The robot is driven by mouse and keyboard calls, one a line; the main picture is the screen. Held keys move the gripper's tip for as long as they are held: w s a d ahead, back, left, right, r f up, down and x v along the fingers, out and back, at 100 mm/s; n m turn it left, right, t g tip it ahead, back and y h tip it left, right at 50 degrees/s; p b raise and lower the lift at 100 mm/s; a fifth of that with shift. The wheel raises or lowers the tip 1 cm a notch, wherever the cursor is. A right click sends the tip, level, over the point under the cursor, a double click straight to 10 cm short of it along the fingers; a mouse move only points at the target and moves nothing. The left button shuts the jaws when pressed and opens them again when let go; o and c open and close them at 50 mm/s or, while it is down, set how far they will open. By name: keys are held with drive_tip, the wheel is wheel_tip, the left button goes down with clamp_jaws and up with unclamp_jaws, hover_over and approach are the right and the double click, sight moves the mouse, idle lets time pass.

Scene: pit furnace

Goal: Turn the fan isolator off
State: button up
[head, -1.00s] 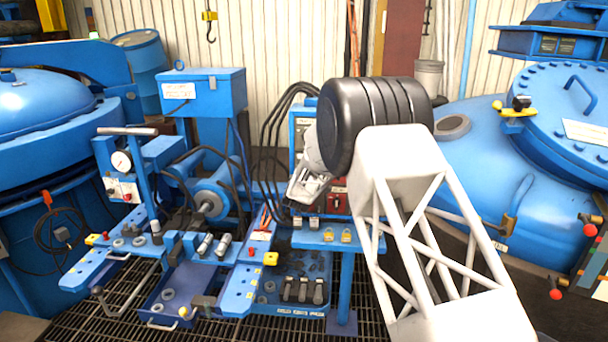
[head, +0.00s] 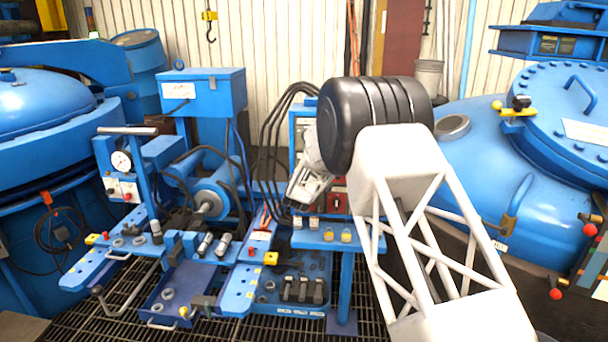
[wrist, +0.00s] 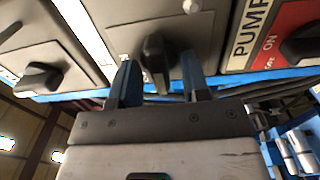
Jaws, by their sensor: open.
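In the wrist view, my gripper (wrist: 158,66) is open, with one finger on each side of a black rotary knob (wrist: 154,62) on a grey switch box (wrist: 130,28). I cannot tell whether the fingers touch the knob. No label on this box is readable, so I cannot tell from its face whether it is the fan isolator. In the head view, my gripper (head: 303,192) is at the blue switch panel (head: 298,117), and my wrist and arm hide much of the panel.
Right of the knob is a red switch (wrist: 268,40) marked PUMP and ON, with its own black knob (wrist: 302,45). Another grey box with a black knob (wrist: 43,78) is at left. In the head view, black cables (head: 270,130) hang left of the panel, above a blue bench (head: 330,240).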

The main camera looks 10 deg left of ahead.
drive_tip(key=shift+s, duration=0.1)
drive_tip(key=s, duration=0.7)
drive_tip(key=shift+s, duration=0.3)
idle(0.4)
